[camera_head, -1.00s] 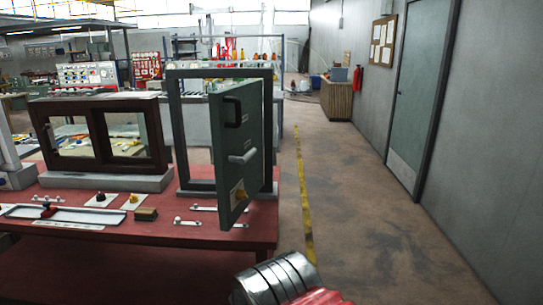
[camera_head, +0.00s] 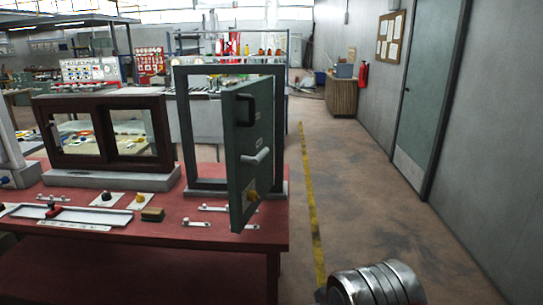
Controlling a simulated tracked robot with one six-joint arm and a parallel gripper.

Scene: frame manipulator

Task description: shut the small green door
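The small green door (camera_head: 249,152) stands open on its dark grey frame (camera_head: 181,130) on the red table. It is hinged at the frame's right side and swings out toward me, so the frame's opening is clear. A silver cylindrical part of my arm shows at the bottom right, right of the table and apart from the door. My gripper's fingers are not in view.
The red table (camera_head: 150,262) also bears a brown sliding window frame (camera_head: 103,163), a tray with a red piece (camera_head: 66,216) and small latches. The aisle floor (camera_head: 345,190) to the right is open, with a yellow line. A closed grey-green door (camera_head: 432,90) is in the right wall.

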